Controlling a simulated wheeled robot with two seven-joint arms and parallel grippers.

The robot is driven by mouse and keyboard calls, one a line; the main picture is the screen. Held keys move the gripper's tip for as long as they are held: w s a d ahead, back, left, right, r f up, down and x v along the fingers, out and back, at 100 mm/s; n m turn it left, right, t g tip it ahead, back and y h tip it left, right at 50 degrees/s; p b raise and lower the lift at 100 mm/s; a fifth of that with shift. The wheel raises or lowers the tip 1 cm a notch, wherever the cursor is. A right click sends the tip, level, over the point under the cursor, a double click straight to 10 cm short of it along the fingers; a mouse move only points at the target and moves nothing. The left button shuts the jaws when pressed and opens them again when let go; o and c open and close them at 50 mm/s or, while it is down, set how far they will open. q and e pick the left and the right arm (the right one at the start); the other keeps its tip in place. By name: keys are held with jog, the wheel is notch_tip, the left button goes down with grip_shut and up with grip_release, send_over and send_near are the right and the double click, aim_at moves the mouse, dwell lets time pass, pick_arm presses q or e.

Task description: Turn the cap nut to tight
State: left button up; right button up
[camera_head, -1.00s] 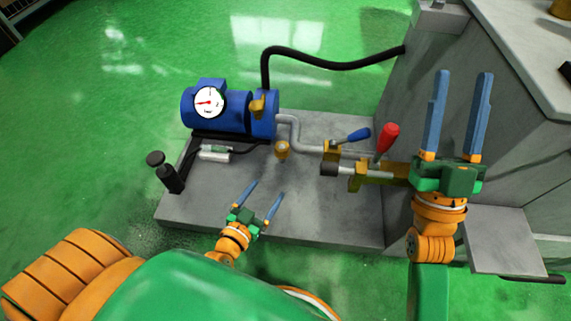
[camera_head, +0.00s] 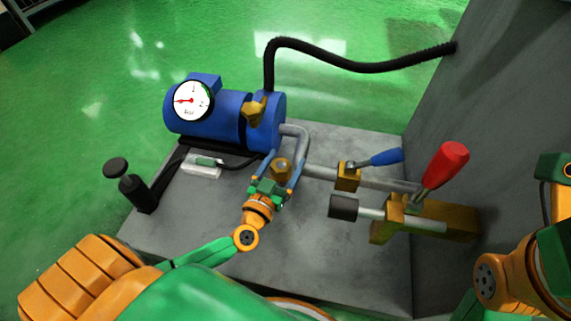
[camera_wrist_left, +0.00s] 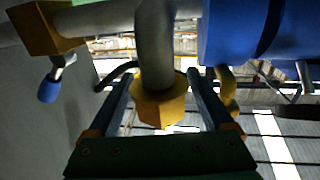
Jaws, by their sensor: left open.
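The cap nut (camera_head: 281,168) is a small brass-coloured hex piece at the lower end of the bent grey pipe, in front of the blue pump. My left gripper (camera_head: 284,163) is open, with a blue finger on each side of the nut. In the left wrist view the nut (camera_wrist_left: 160,108) is large and sits between the two spread fingers, with a visible gap on both sides. My right arm shows only in part at the lower right of the head view, and its fingertips are out of the picture.
The blue pump (camera_head: 222,122) with a dial gauge (camera_head: 193,100) stands behind the nut. To the right are a blue-handled valve (camera_head: 380,158) and a red-handled lever (camera_head: 443,166). A black hose (camera_head: 350,62) runs to the grey machine wall. The grey base plate's front is clear.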

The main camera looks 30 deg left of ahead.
pick_arm(q)
jog(key=shift+w, duration=0.15)
grip_shut()
